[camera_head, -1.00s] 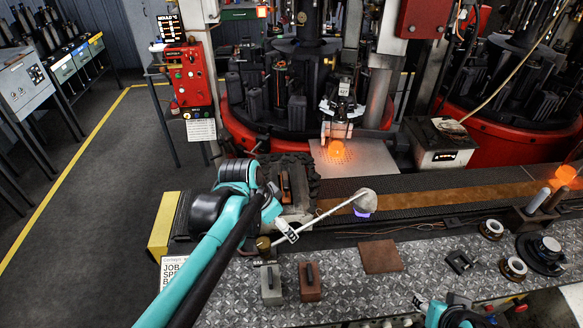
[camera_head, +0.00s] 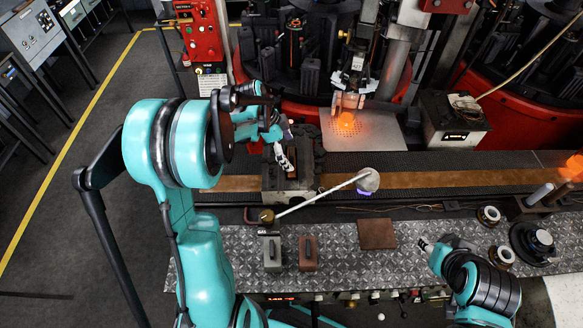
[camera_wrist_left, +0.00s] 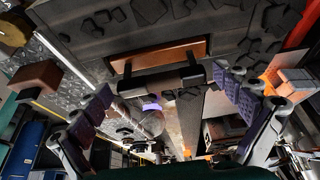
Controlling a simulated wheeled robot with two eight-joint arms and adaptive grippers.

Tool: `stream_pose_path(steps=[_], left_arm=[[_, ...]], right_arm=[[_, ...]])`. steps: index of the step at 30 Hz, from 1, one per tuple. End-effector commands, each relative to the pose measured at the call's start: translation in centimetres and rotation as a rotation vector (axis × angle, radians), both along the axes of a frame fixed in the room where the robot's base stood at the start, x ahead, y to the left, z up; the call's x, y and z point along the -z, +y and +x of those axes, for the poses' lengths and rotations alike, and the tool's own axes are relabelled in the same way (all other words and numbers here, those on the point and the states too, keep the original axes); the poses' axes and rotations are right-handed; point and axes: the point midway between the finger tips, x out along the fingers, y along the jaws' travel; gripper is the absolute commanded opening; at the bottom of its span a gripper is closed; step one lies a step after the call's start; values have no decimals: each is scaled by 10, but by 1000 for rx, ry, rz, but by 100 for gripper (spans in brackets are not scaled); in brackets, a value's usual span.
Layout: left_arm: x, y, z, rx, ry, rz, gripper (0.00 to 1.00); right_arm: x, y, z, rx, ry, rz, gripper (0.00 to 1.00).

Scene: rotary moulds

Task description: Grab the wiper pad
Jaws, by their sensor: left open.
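A brown pad with a black bar handle, which I take to be the wiper pad (camera_wrist_left: 158,55), lies on a dark, rough-topped block. In the left wrist view it is ahead of my left gripper (camera_wrist_left: 165,105), between its spread fingers but apart from them. In the head view my left gripper (camera_head: 284,158) is over the block (camera_head: 290,180) and mostly hides the pad. It is open and empty. My right gripper (camera_head: 426,245) is low over the bench at right, too small to read its jaws.
A grey block (camera_head: 272,254) and a brown block (camera_head: 308,254) with handles stand on the patterned bench (camera_head: 345,270). A long rod with a pale head (camera_head: 368,180) crosses beside the dark block. Glowing glass (camera_head: 346,121) sits at the mould machine behind.

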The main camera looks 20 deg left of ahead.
Motion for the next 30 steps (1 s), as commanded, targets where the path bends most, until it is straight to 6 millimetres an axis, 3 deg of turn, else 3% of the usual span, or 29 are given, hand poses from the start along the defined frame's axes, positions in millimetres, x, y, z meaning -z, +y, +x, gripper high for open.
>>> stream_pose_path(steps=[4,11,13,20,21,30], left_arm=[[16,-6,3,0,0,0,100],[17,-7,3,-1,0,1,100],[17,-7,3,-1,0,1,89],[17,-7,3,-1,0,1,29],[17,-7,3,-1,0,0,25],[7,-6,3,-1,0,1,25]], right_arm=[[4,0,0,0,0,0,40],[3,0,0,0,0,0,40],[3,0,0,0,0,0,40],[3,0,0,0,0,0,40],[3,0,0,0,0,0,40],[1,0,0,0,0,0,40]])
